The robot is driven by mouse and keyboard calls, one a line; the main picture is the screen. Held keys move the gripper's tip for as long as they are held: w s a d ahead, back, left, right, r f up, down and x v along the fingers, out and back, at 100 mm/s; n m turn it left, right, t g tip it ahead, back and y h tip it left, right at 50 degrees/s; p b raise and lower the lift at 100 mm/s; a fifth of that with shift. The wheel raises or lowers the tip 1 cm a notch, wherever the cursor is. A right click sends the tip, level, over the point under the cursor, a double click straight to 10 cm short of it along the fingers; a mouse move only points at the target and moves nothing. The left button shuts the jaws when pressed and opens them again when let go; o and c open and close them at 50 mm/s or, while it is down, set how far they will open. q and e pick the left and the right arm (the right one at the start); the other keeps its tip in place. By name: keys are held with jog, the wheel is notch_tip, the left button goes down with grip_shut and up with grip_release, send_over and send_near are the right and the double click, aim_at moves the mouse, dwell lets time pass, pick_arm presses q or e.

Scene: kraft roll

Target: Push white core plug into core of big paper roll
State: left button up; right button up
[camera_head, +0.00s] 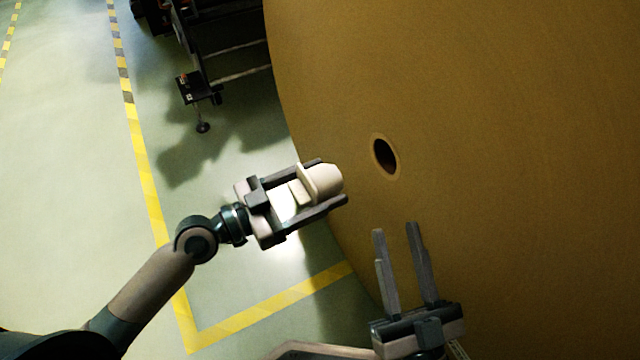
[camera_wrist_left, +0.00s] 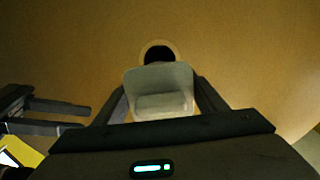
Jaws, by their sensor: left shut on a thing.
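The big brown paper roll (camera_head: 500,120) fills the right of the head view. Its core (camera_head: 385,156) is a dark round hole with a paler rim, and it also shows in the left wrist view (camera_wrist_left: 158,53). My left gripper (camera_head: 330,182) is shut on the white core plug (camera_head: 325,180). The plug's rounded end points at the roll, a short way left of the core and apart from it. In the left wrist view the plug (camera_wrist_left: 160,90) covers the lower part of the hole. My right gripper (camera_head: 395,228) is open and empty, below the core in the head view.
A dark machine frame with a foot (camera_head: 200,90) stands on the floor behind the roll's left edge. Yellow floor tape (camera_head: 150,195) runs along the left and below. The pale green floor (camera_head: 60,200) at left is clear.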

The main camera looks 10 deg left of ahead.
aim_at(335, 178)
pick_arm(q)
jog(key=shift+w+d, duration=0.1)
jog(key=shift+d, duration=0.05)
pick_arm(e)
jog(key=shift+w+f, duration=0.15)
jog(key=shift+f, duration=0.05)
pick_arm(q)
jog(key=shift+w+d+p, duration=0.35)
jog(key=shift+w+d, duration=0.05)
jog(key=shift+d, duration=0.1)
jog(key=shift+p+x, duration=0.4)
jog(key=shift+x, duration=0.55)
jog(key=p+x, duration=0.1)
jog(key=x, duration=0.3)
pick_arm(e)
notch_tip(335, 178, down, 8)
jog(key=w+g+h, duration=0.2)
jog(key=g, duration=0.3)
jog(key=shift+w+d+f, duration=0.2)
jog(key=shift+w+d, duration=0.2)
pick_arm(q)
jog(key=shift+a, duration=0.1)
pick_arm(e)
jog(key=shift+f, duration=0.35)
pick_arm(q)
jog(key=shift+x, duration=2.2)
pick_arm(e)
jog(key=shift+r, duration=0.25)
